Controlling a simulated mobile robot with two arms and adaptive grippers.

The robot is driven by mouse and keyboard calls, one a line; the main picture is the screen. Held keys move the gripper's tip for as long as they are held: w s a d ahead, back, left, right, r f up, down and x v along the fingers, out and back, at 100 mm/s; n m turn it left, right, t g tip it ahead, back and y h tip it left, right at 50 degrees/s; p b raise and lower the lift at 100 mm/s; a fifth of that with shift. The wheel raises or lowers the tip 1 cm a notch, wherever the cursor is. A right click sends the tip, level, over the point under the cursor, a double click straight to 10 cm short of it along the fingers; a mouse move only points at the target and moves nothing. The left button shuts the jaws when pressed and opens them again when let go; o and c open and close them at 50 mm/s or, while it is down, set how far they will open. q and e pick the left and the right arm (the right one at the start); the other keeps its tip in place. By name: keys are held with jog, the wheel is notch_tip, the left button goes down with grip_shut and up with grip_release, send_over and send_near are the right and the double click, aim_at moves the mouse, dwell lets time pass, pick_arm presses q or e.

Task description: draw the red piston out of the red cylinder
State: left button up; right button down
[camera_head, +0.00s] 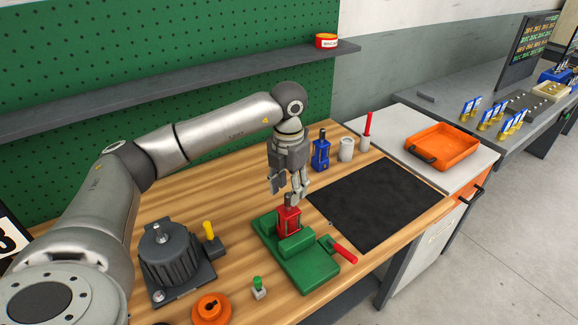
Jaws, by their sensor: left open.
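The red cylinder (288,223) stands upright, clamped in a green vise (295,253) on the wooden bench. The grey top of the red piston (290,200) sticks up out of it. My left gripper (287,196) points down directly above, its fingers open and close around the piston's top. I cannot tell whether the fingers touch it. My right gripper is not in view.
A black mat (372,198) lies to the right of the vise. A dark motor-like block (170,256), an orange ring (211,310) and a green-button switch (258,288) are at left and front.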

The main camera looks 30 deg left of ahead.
aim_at(289, 193)
pick_arm(q)
jog(key=f, duration=0.3)
jog(key=shift+w+p, duration=0.2)
jog(key=shift+p, duration=0.1)
jog(key=shift+s+f, duration=0.1)
jog(key=shift+f, duration=0.15)
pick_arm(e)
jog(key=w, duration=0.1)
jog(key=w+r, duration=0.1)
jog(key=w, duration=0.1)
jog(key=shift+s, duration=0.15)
pick_arm(q)
jog(key=shift+c, duration=0.8)
grip_shut()
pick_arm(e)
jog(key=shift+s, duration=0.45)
